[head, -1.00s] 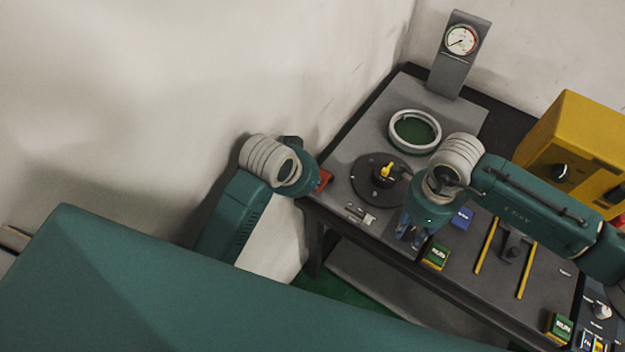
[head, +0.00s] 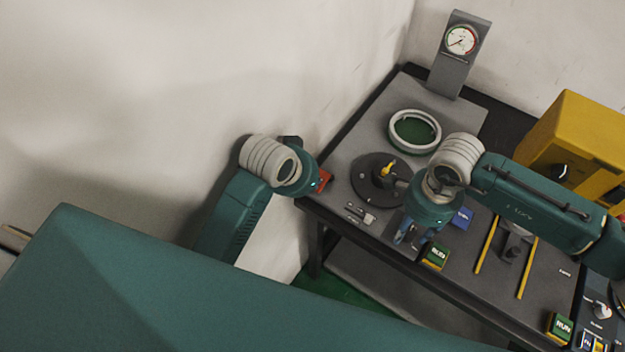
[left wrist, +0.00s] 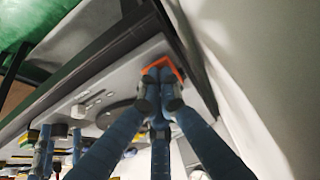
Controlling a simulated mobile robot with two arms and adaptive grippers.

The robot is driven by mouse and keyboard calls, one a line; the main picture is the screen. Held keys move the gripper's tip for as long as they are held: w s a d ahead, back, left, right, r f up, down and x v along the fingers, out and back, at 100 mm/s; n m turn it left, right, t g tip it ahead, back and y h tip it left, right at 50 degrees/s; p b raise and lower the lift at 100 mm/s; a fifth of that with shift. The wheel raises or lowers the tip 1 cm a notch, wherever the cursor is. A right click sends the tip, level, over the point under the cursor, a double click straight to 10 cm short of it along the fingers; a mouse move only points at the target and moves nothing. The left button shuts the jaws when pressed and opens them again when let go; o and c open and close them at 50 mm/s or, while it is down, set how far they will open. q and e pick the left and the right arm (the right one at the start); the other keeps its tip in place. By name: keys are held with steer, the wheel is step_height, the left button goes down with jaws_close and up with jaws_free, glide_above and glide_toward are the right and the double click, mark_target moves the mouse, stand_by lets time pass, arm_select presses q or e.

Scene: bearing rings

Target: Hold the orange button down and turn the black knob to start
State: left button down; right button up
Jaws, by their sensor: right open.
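The orange button (head: 323,180) is at the near left corner of the grey bench. It also shows in the left wrist view (left wrist: 164,67). My left gripper (left wrist: 160,80) has its blue fingers drawn together, with the tips at the button; how far it is pressed cannot be seen. My right gripper (head: 410,238) is open, pointing down over the bench's front edge beside the blue and green blocks. Its blue fingers also show at the left of the left wrist view. A dark knob (head: 560,172) is on the yellow box; whether it is the task's knob is unclear.
A black disc (head: 367,190) with a yellow piece lies left of my right gripper. Behind it are a pale ring (head: 394,136) and a gauge stand (head: 461,41). Yellow rails (head: 486,246) and a green RUN block (head: 560,327) are to the right. A wall borders the left.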

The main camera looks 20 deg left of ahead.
steer(key=shift+r, duration=0.1)
steer(key=shift+r, duration=2.4)
steer(key=shift+r, duration=0.1)
arm_select(q)
step_height(320, 180, up, 6)
steer(key=p, duration=0.8)
steer(key=shift+p, duration=0.35)
arm_select(e)
step_height(320, 180, up, 8)
steer(key=shift+r, duration=0.15)
arm_select(q)
steer(key=shift+f, duration=0.1)
arm_select(e)
steer(key=shift+a, duration=0.1)
